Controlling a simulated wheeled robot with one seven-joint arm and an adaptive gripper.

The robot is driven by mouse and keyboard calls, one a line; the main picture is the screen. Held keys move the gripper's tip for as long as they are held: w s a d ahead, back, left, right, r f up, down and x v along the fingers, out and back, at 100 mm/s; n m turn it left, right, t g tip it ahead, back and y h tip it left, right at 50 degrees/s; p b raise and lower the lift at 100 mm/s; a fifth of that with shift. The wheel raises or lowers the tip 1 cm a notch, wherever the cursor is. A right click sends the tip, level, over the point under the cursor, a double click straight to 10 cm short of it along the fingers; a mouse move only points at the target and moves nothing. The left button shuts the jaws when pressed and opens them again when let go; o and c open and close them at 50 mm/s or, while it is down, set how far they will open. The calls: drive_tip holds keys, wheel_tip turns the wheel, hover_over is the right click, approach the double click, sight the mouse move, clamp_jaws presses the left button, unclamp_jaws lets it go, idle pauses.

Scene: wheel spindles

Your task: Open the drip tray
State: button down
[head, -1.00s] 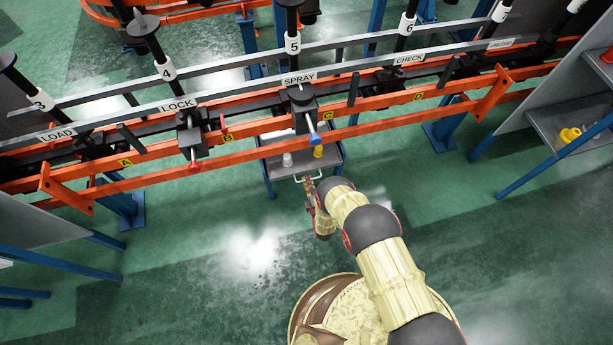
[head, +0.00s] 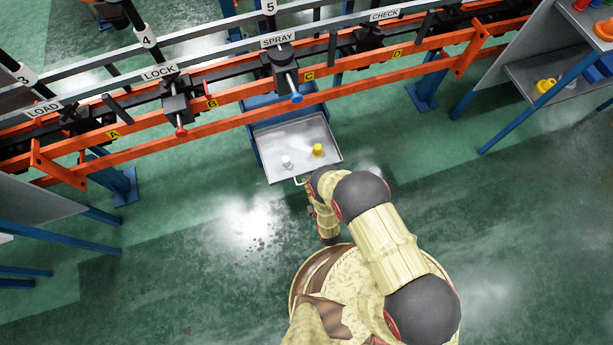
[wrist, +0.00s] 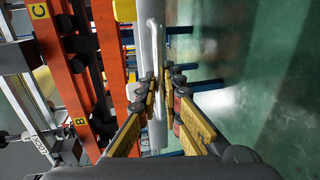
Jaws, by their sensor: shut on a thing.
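The drip tray (head: 300,137) is a shallow grey tray below the orange rails, under the SPRAY sign. It is pulled out toward me from its blue frame. A white item (head: 286,162) and a yellow item (head: 318,150) stand in it. Its pale handle (head: 301,180) is on the near edge. In the wrist view the handle (wrist: 157,60) runs between the fingers of my gripper (wrist: 161,88), which is shut on it. In the head view my arm mostly hides the gripper.
Orange rails (head: 225,126) with spindles cross above the tray. A blue-handled spindle (head: 296,97) hangs over the tray's back. A side table on the right holds a yellow object (head: 546,85). Green floor (head: 200,260) is clear on the left.

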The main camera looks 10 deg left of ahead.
drive_tip(key=shift+s+d, duration=0.25)
drive_tip(key=shift+s, duration=0.15)
drive_tip(key=c, duration=2)
unclamp_jaws()
drive_tip(key=shift+r, duration=0.1)
